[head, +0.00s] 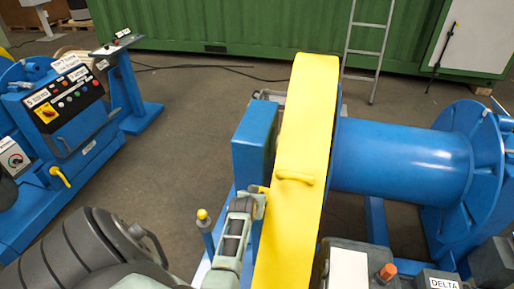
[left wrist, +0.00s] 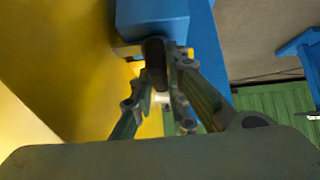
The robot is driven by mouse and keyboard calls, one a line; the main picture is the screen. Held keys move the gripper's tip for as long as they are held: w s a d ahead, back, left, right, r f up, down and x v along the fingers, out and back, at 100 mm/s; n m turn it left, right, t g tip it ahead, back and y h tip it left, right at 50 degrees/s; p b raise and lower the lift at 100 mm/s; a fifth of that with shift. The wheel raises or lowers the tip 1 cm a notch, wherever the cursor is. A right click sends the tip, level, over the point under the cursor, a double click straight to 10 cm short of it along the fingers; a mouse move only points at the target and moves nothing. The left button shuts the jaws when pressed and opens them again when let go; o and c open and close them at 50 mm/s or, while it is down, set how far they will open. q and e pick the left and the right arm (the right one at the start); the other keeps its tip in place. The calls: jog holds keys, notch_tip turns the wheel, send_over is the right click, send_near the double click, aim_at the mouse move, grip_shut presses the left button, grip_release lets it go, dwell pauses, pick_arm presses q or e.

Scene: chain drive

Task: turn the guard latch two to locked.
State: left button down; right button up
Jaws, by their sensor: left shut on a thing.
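The tall yellow chain guard (head: 300,150) stands upright in the middle of the head view, with a moulded yellow handle (head: 295,178) on its face. A small yellow latch piece (head: 262,189) shows at the guard's left edge, beside the blue housing (head: 254,140). My left gripper (head: 245,203) reaches up to this piece and is shut on it. In the left wrist view my left gripper (left wrist: 156,58) is against the blue housing, with a yellow end of the latch (left wrist: 190,52) showing past the fingers. Most of the latch is hidden, so its angle is unclear. My right gripper is not in view.
A yellow-topped lever (head: 203,215) stands just left of my left gripper. A blue drum (head: 400,160) lies right of the guard. A box with an orange knob (head: 387,272) is at the lower right. A blue control desk (head: 65,115) is at the left; the floor between is open.

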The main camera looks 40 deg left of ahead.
pick_arm(q)
jog(key=shift+n+g+y, duration=0.3)
jog(key=shift+n+y, duration=0.1)
jog(key=shift+n, duration=0.3)
jog(key=c, duration=1.7)
grip_release()
jog(key=shift+r, duration=0.1)
notch_tip(320, 180, up, 10)
jog(key=shift+f, duration=0.1)
